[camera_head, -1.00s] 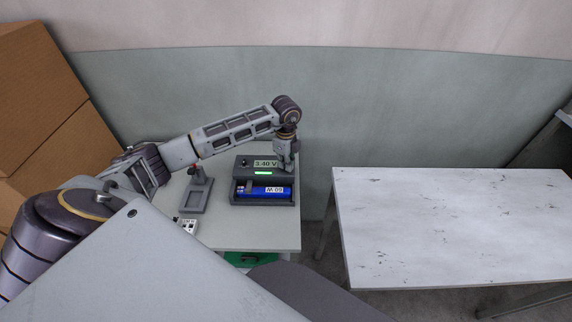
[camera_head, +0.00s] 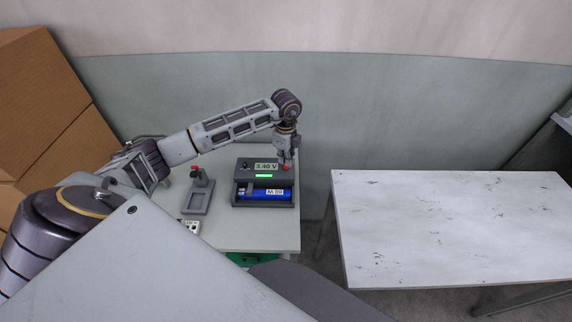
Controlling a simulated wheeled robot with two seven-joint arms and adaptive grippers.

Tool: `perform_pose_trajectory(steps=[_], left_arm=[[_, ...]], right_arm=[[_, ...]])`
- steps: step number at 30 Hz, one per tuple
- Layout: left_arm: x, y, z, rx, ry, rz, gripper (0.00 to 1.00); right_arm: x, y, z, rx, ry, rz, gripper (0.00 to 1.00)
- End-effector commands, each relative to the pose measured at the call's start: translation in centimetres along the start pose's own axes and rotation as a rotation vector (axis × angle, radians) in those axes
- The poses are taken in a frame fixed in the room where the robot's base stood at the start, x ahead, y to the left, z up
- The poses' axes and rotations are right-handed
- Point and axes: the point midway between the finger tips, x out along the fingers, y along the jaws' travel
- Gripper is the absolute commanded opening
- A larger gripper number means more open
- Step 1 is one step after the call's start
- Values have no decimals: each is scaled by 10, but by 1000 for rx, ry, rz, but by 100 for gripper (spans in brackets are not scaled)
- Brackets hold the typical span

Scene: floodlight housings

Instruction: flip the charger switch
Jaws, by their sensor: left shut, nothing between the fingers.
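The charger (camera_head: 241,180) is a dark grey box on the small table at centre left. Its display reads 3.40 V, with a lit green bar below it. A blue battery (camera_head: 262,193) marked 60 W lies in its front slot. A small black knob or switch (camera_head: 245,165) shows left of the display. A red part (camera_head: 286,167) shows at the charger's right end, just below my left gripper. My left gripper (camera_head: 288,158) points down over that right end and is shut and empty. I cannot tell whether it touches the red part. My right gripper is not in view.
A grey stand with a red-topped post (camera_head: 196,190) is left of the charger, and a small white labelled item (camera_head: 191,226) lies in front of it. Cardboard boxes (camera_head: 40,120) are at the left. A worn white table (camera_head: 450,225) at right is bare.

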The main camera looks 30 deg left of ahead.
Motion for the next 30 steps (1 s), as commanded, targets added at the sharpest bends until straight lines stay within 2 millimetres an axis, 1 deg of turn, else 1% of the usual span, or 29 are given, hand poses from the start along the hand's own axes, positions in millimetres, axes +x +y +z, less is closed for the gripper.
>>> perform_pose_trajectory(steps=[1, 12, 30], left_arm=[[-6, 0, 0, 0, 0, -1, 0], [-26, 0, 0, 0, -1, 0, 0], [-27, 0, 0, 0, 0, 0, 0]], right_arm=[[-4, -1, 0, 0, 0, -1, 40], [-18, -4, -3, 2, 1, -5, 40], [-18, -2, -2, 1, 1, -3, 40]])
